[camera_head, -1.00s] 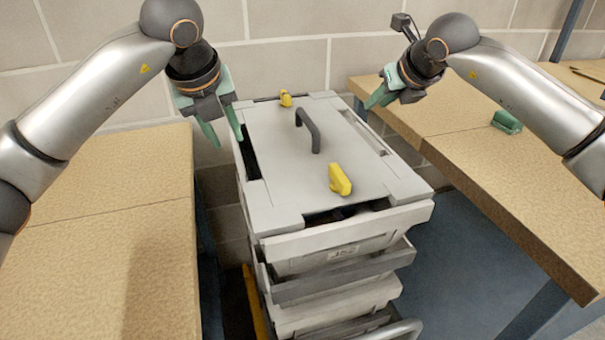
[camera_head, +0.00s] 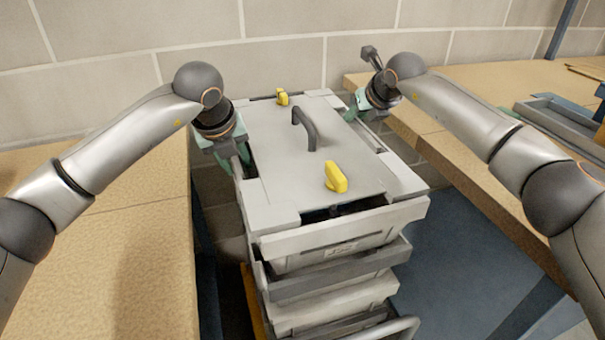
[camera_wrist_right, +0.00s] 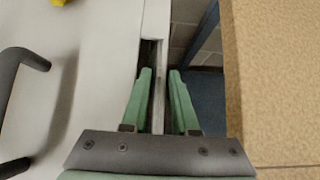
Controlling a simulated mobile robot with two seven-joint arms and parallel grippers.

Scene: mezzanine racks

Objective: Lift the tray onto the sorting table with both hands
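A light grey tray (camera_head: 278,178) sits on top of a stack, with a dark arched handle (camera_head: 306,127) and two yellow clips (camera_head: 335,177) on its flat top. My left gripper (camera_head: 233,168) is at its left side, fingers apart at the side rim. My right gripper (camera_head: 354,108) is at its right side near the back. In the right wrist view, the open right gripper (camera_wrist_right: 160,88) has one green finger on each side of the tray's thin side rim (camera_wrist_right: 157,60), with small gaps. Which table is the sorting table cannot be told.
Wood-topped tables stand at left (camera_head: 110,240) and right (camera_head: 455,150), close beside the stack. More grey trays (camera_head: 335,285) are stacked below. A block wall is behind.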

